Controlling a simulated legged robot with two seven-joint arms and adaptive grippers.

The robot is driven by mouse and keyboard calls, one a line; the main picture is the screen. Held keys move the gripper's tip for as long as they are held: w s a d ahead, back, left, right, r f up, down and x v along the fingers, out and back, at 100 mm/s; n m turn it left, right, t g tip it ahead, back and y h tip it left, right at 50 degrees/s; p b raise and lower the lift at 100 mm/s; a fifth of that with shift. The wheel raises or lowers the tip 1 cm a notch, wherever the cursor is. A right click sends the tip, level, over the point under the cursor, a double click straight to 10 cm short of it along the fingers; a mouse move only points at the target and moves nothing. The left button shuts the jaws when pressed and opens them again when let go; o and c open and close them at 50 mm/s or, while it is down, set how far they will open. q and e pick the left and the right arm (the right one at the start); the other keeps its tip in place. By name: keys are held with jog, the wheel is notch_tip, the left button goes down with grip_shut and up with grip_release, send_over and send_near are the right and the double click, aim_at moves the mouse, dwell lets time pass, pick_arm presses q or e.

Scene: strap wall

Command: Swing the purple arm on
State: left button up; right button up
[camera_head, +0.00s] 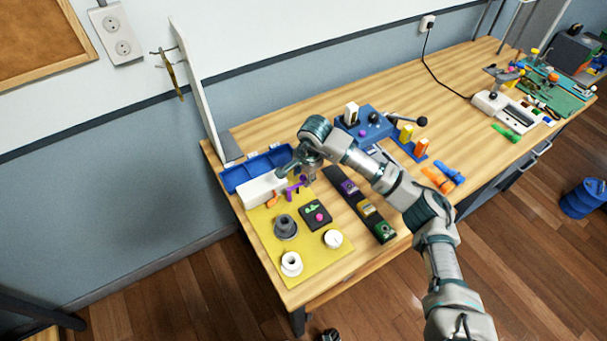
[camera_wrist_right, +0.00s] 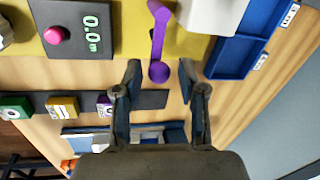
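The purple arm (camera_head: 297,188) sits at the right end of a white block (camera_head: 264,190) on the yellow mat. In the wrist view the purple arm (camera_wrist_right: 158,35) is a narrow bar with rounded ends, pointing toward my gripper. My right gripper (camera_head: 303,172) is over this spot, partly hiding the block's right end. In the wrist view my right gripper (camera_wrist_right: 160,70) is open, with the purple arm's near round end between its two fingertips. A gap shows on both sides of that end. My left gripper is not in view.
An orange piece (camera_head: 272,200) is beside the purple arm. A black box with a green display (camera_head: 315,215), grey and white knobs, a dark strip (camera_head: 345,190) of coloured pieces and a blue tray (camera_head: 240,176) are close around. A white panel (camera_head: 200,90) stands behind.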

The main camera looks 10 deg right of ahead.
grip_shut()
